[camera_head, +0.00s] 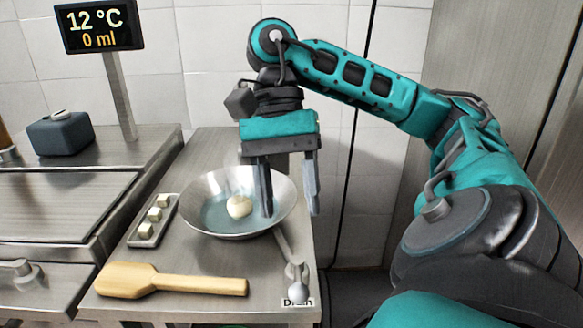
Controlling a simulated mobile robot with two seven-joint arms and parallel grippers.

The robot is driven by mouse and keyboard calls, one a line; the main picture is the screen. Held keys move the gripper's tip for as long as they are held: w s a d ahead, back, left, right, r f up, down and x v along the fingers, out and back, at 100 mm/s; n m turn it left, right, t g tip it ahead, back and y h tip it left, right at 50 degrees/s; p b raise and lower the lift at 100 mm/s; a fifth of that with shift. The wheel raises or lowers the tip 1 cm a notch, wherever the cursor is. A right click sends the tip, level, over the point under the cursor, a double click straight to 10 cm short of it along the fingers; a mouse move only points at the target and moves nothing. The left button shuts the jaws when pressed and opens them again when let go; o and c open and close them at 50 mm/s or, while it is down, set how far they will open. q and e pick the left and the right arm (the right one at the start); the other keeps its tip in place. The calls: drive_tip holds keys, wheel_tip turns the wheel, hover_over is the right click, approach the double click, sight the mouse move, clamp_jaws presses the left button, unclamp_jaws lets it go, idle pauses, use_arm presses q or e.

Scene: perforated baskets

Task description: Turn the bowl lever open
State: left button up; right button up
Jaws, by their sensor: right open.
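A wide metal bowl (206,224) stands on the steel counter, with bluish liquid and a pale round lump in it. A metal lever (284,244) runs from the bowl's right side toward the front, ending in a rounded knob (298,291) beside a label that reads Drain. My right gripper (290,213) points down over the bowl's right rim, with its fingers apart and nothing between them. One finger overlaps the inside of the bowl in the picture, the other is to the right of the rim. Contact cannot be told. My left gripper is not in view.
A wooden paddle (170,283) lies in front of the bowl. A small tray (142,236) with pale cubes is at its left. A display (98,26) reading 12 °C and 0 ml stands behind on a post. A dark box (60,134) sits at the far left. The tiled wall is behind.

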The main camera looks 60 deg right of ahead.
drive_tip(key=shift+w+d+r+p, duration=0.25)
drive_tip(key=shift+r+p, duration=0.15)
drive_tip(key=shift+r, duration=0.2)
drive_tip(key=shift+a, duration=0.15)
